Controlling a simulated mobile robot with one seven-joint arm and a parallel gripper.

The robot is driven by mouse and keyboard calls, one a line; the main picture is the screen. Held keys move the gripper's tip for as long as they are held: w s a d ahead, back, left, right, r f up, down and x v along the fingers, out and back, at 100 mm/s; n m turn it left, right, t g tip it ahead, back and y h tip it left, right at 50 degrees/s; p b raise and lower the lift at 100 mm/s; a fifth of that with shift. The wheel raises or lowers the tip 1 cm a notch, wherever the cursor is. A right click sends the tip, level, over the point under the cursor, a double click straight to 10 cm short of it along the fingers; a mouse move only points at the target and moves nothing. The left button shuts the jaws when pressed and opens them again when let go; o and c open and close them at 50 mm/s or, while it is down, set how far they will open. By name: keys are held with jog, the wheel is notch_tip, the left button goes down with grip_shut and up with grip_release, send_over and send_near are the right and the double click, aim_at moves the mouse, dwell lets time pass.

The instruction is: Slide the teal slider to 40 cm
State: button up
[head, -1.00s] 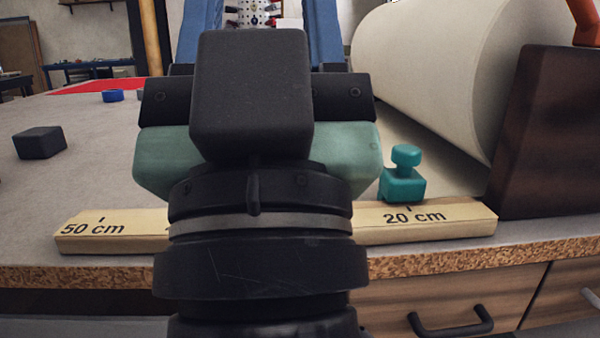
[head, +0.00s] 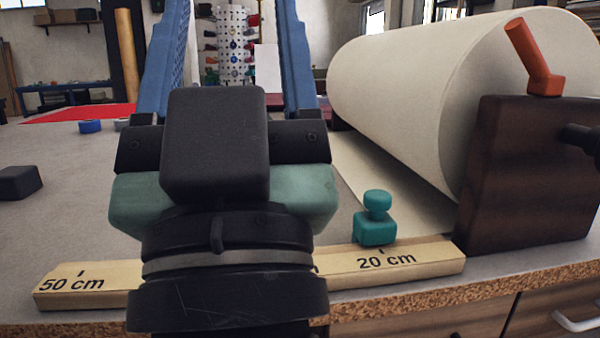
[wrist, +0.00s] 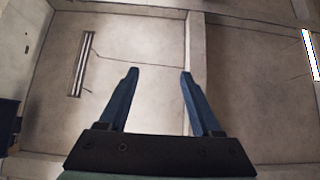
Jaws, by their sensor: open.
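The teal slider (head: 375,222), a block with a round knob, stands upright on the wooden ruler rail (head: 430,258), beside the 20 cm mark. The rail runs along the table's front edge, with 50 cm at its left end. My wrist and arm hide its middle part, including where 40 cm would be. My gripper (head: 232,25) is raised left of the slider, its two blue fingers pointing up, apart and empty. The wrist view shows the open gripper (wrist: 158,73) with only ceiling beyond it. The gripper does not touch the slider.
A large cream roll (head: 400,95) lies behind the slider, with a dark wooden end block (head: 525,170) at right carrying an orange lever (head: 536,60). A dark block (head: 20,182) sits at left, and a blue ring (head: 90,126) farther back. The grey tabletop at left is mostly clear.

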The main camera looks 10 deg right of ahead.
jog(key=w+r+g+p, duration=0.5)
jog(key=w+r+p, duration=0.45)
jog(key=p, duration=1.15)
jog(key=n+g+h+p, duration=1.1)
jog(key=n+p, duration=0.3)
jog(key=n, duration=0.4)
send_near(373, 200)
jog(key=w, duration=0.3)
jog(key=shift+w+d+f, duration=0.15)
jog(key=shift+d+f, duration=0.1)
jog(key=shift+f, duration=0.05)
jog(key=s+a+f+n+t+h, duration=0.2)
jog(key=s+n, duration=0.3)
jog(key=n, duration=0.4)
jog(key=x, duration=1.3)
jog(key=shift+w+d+p, duration=0.1)
jog(key=shift+w+p, duration=0.1)
jog(key=shift+p, duration=0.1)
